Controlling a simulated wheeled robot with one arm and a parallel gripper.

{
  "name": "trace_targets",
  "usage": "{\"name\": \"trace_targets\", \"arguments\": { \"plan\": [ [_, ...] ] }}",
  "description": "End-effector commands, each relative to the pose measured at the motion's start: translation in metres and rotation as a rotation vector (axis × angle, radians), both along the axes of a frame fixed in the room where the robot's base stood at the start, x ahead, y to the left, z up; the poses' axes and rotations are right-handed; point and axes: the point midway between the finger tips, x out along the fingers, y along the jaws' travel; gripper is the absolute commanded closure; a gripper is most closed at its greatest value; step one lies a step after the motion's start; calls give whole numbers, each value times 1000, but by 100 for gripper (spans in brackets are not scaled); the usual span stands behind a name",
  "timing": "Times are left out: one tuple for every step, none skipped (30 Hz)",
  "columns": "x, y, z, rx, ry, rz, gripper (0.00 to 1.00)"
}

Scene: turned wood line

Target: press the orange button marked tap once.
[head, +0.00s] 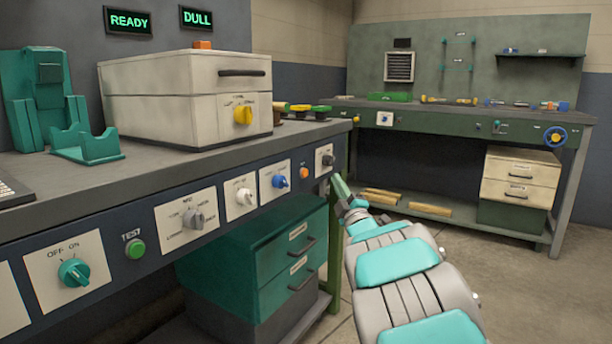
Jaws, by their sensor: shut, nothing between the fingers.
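The orange button (304,173) is a small round knob-like button on the dark front panel of the near bench, between a blue knob and a black knob. Its label is too small to read. My gripper (338,183) is just right of the button in the picture, at the far end of my arm, pointing up and left. It is shut and empty. A gap shows between it and the button in the picture; I cannot tell the depth between them.
The blue knob (279,181), black knob (327,160) and green test button (135,249) share the panel. Teal drawers (265,265) stand below. A white box (180,95) sits on the bench. Open floor lies toward the far bench (450,117).

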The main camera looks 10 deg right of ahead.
Motion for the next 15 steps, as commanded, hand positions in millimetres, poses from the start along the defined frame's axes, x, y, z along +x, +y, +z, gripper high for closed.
{"name": "trace_targets", "arguments": {
  "plan": [
    [5,7,-1,2,-1,4,100],
    [8,10,0,2,-2,4,100],
    [11,14,1,1,-4,4,100],
    [14,17,1,0,-6,4,100],
    [17,20,1,0,-6,4,100],
    [20,24,1,0,-5,5,100],
    [22,27,1,1,-5,5,100],
    [25,30,1,1,-3,4,100],
    [28,33,-1,0,-3,2,100],
    [30,35,-2,0,-3,2,100],
    [32,37,-1,-1,-4,1,100],
    [34,40,0,-2,-6,3,100],
    [36,42,0,-1,-7,2,100],
    [37,44,1,-2,-7,3,100],
    [39,46,1,0,-7,3,100]
  ]
}}
